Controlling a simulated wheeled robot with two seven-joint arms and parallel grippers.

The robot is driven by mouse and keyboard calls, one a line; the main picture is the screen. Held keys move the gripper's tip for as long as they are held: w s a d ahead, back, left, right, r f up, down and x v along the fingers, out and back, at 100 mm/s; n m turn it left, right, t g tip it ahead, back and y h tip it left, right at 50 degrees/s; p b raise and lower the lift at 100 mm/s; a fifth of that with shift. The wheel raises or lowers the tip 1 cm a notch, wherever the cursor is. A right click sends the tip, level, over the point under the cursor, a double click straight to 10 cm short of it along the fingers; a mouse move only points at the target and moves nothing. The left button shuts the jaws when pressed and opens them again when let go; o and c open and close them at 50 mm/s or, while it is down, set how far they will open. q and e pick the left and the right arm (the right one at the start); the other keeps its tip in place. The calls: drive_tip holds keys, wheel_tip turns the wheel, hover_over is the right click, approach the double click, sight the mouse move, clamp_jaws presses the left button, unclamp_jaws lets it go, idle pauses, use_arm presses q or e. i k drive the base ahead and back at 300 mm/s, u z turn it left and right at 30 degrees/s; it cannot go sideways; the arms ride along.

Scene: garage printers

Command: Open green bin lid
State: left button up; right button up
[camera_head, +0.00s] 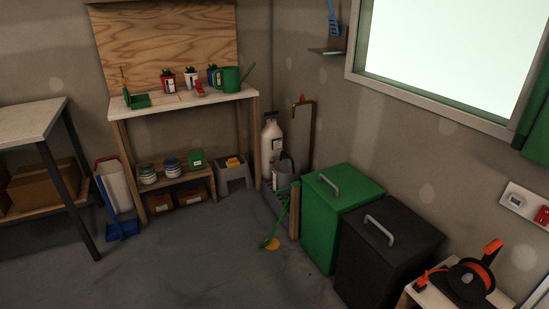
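The green bin (320,230) stands against the right wall in the head view. Its green lid (352,191) is shut and lies flat on top. A grey bar handle (329,184) sits on the lid. A black bin with a similar handle stands right beside it, nearer to me, and hides part of the green bin's right side. Neither my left gripper nor my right gripper shows in this view.
The black bin (375,265) adjoins the green bin. A low table (430,297) with an orange-black tool (468,283) is at lower right. A workbench (180,99) with pots and a watering can stands behind. The floor (200,270) in front is clear.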

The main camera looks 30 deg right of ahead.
sight(341, 186)
drive_tip(key=u, duration=0.05)
drive_tip(key=i, duration=2.3)
drive_tip(key=z, duration=1)
drive_tip(key=i, duration=1.25)
drive_tip(key=z, duration=1.3)
